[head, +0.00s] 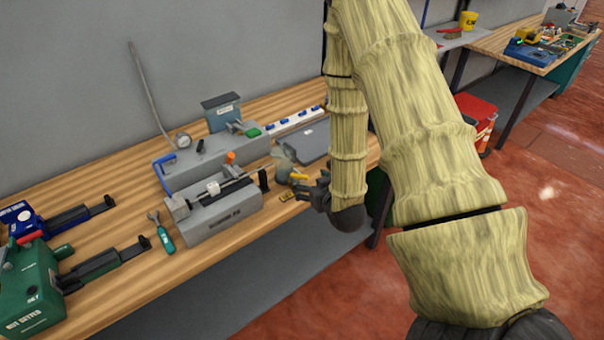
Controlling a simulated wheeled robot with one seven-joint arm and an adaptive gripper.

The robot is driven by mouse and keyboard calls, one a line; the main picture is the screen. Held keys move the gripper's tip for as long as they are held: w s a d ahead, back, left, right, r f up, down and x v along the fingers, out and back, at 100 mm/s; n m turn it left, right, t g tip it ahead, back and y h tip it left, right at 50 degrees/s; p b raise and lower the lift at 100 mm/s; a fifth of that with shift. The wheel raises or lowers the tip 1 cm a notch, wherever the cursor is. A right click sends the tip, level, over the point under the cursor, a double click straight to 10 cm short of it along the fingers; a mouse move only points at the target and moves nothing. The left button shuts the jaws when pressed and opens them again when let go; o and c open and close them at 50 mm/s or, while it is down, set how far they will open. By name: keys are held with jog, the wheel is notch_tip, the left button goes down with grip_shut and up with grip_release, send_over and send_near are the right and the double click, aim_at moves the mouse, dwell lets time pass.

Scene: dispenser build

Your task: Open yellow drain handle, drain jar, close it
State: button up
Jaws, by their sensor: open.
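A small yellow handle (298,177) shows on the bench, just left of my gripper. I take it for the drain handle; it is too small to tell whether it is open or shut. A greyish, see-through vessel (283,160), perhaps the jar, stands just behind and left of it. Its contents cannot be made out. My dark gripper (306,188) is at the bench's front edge, close to the yellow handle. It is open, with nothing seen between its fingers. Whether it touches the handle cannot be told. My arm hides what lies behind it.
A small yellow item (286,197) lies near the bench's front edge. A flat grey slab (314,141) lies behind. Green and blue tools fill the left end.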

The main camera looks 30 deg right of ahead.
aim_at(302, 176)
jog(key=shift+p+x, duration=1.1)
jog(key=shift+x, duration=2.25)
